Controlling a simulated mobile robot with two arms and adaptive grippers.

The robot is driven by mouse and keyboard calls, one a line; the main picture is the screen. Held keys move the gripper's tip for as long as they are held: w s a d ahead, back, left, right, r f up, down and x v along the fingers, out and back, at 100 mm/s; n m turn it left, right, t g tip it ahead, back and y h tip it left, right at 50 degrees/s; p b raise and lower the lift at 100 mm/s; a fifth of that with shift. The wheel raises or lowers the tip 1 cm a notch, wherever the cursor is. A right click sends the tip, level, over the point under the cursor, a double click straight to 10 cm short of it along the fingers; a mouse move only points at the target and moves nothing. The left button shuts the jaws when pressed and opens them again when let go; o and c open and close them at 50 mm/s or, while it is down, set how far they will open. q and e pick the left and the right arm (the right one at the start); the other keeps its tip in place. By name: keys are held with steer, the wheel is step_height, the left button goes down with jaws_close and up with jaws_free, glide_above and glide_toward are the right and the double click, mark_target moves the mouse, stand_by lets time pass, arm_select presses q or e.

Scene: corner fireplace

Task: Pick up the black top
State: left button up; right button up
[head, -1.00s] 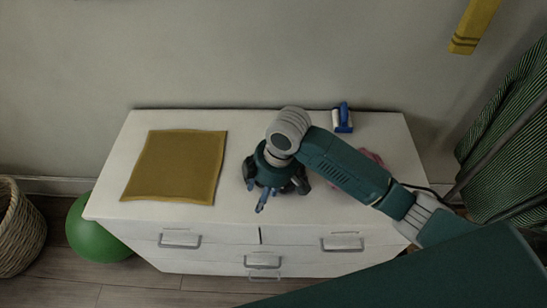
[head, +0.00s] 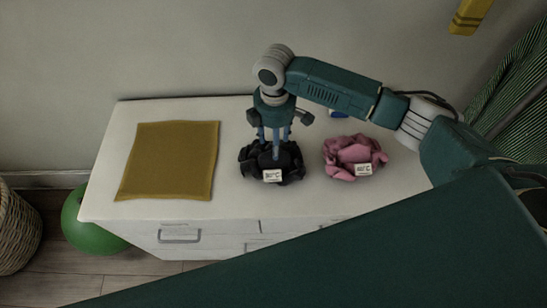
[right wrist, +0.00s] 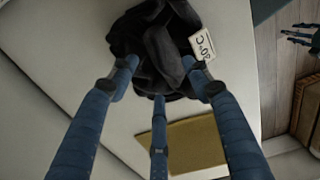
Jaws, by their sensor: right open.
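The black top (head: 293,170) lies crumpled on the white dresser, with a white "C" tag at its front. My right gripper (head: 274,148) points straight down over it, its blue fingers spread and reaching to the cloth. In the right wrist view, the black top (right wrist: 158,50) lies between and beyond the three fingertips (right wrist: 160,88). The fingers are apart, and I cannot tell whether they touch the cloth. A small dark gripper, probably my left one (right wrist: 301,36), shows at the right edge of the right wrist view, too small to read.
The white dresser top (head: 232,195) also holds a flat mustard cloth (head: 170,160) at left and a crumpled pink garment (head: 352,156) at right. A green ball (head: 88,225) and wicker basket (head: 18,230) stand left.

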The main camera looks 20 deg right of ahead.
steer(key=f, duration=0.1)
steer(key=f+p, duration=0.1)
steer(key=f, duration=0.1)
steer(key=shift+s+a+f, duration=0.15)
steer(key=shift+a, duration=0.05)
steer(key=shift+f, duration=0.2)
arm_select(q)
steer(key=shift+w+d+r, duration=0.1)
steer(key=shift+w+r, duration=0.8)
steer(key=shift+w, duration=0.05)
arm_select(e)
steer(key=shift+f, duration=0.1)
jaws_close()
arm_select(q)
steer(key=shift+s, duration=0.45)
